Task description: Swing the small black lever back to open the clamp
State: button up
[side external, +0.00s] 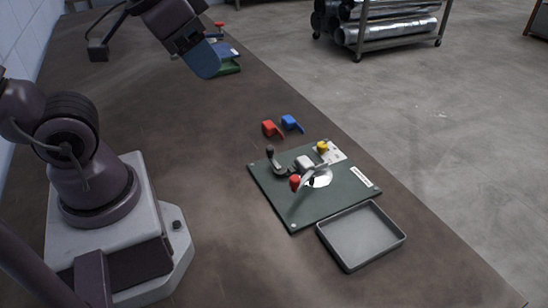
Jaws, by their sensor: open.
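A dark green board (290,211) lies on the brown bench and carries a small clamp fixture. A small lever with a black knob (270,150) stands up at the board's back left. A grey clamp block (305,163) sits near the middle, with a red knob (295,183) in front of it and a yellow knob (322,147) behind it. Whether the clamp is closed is too small to tell. My gripper (204,62) is open, high at the upper left, well apart from the board. Its blue fingertip part shows; the other finger is hard to make out.
A red piece (271,128) and a blue piece (292,123) lie behind the board. An empty grey tray (361,236) sits at its front right. Green and blue items (228,60) lie farther back. The bench between my base and the board is clear.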

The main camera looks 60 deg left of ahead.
jog(key=shift+c, duration=0.4)
jog(key=m+g+y, duration=0.3)
jog(key=m+g, duration=0.6)
send_near(270, 148)
jog(key=x, duration=0.9)
jog(key=shift+f, duration=0.15)
jog(key=shift+c, duration=0.2)
grip_shut()
